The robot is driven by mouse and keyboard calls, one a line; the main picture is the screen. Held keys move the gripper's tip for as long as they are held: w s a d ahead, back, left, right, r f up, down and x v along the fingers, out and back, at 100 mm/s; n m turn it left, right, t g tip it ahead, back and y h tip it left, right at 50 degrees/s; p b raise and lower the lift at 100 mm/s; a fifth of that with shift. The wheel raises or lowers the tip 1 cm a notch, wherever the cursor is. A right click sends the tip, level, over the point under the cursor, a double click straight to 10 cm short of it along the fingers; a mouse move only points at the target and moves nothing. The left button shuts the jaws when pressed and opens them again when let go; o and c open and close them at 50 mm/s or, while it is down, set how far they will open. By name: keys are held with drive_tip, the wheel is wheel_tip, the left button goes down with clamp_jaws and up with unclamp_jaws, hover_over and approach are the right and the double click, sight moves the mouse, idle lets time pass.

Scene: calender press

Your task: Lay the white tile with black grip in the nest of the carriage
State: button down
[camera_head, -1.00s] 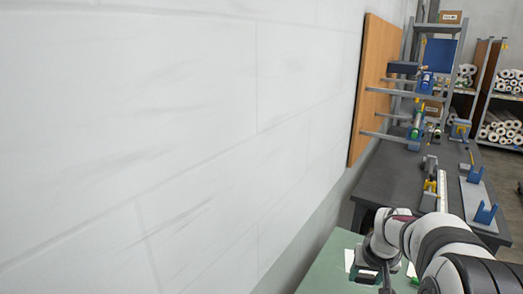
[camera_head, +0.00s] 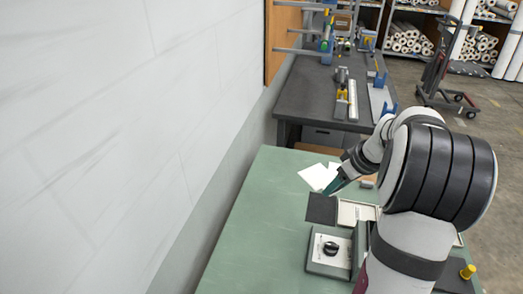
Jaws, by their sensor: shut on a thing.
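My gripper (camera_head: 334,187) is above the green table, at the end of my arm reaching in from the right. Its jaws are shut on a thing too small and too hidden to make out. A white square face with a round black knob (camera_head: 331,248) sits on a grey-green block nearer the camera, apart from my gripper; I cannot tell if it is the tile. A dark square plate (camera_head: 321,209) shows just below the fingertips. I cannot tell whether they touch. Beside it is a pale compartmented piece (camera_head: 352,212), partly behind my arm. I cannot make out the carriage's nest.
White flat pieces (camera_head: 317,177) lie near the far side of the green table (camera_head: 262,210). The table's left part is clear, beside the white wall (camera_head: 90,150). A dark workbench (camera_head: 305,90) with fixtures stands beyond. A yellow knob (camera_head: 467,271) is at right.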

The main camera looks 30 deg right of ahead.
drive_tip(key=s+d+f, duration=0.2)
drive_tip(key=d, duration=0.1)
drive_tip(key=s+d+f, duration=0.1)
drive_tip(key=s+d, duration=0.1)
drive_tip(key=d, duration=0.1)
drive_tip(key=s+d+f, duration=0.2)
drive_tip(key=s+d, duration=0.1)
drive_tip(key=shift+d+f, duration=0.2)
drive_tip(key=shift+f, duration=0.1)
drive_tip(key=w+f, duration=0.2)
drive_tip(key=w, duration=0.1)
drive_tip(key=w+a+f, duration=0.1)
drive_tip(key=w+f, duration=0.1)
drive_tip(key=w, duration=0.2)
drive_tip(key=w+a+f, duration=0.1)
drive_tip(key=w+f, duration=0.2)
drive_tip(key=w, duration=0.1)
drive_tip(key=shift+f, duration=1.95)
drive_tip(key=shift+f, duration=0.15)
drive_tip(key=shift+f, duration=0.4)
drive_tip(key=shift+c, duration=1.1)
unclamp_jaws()
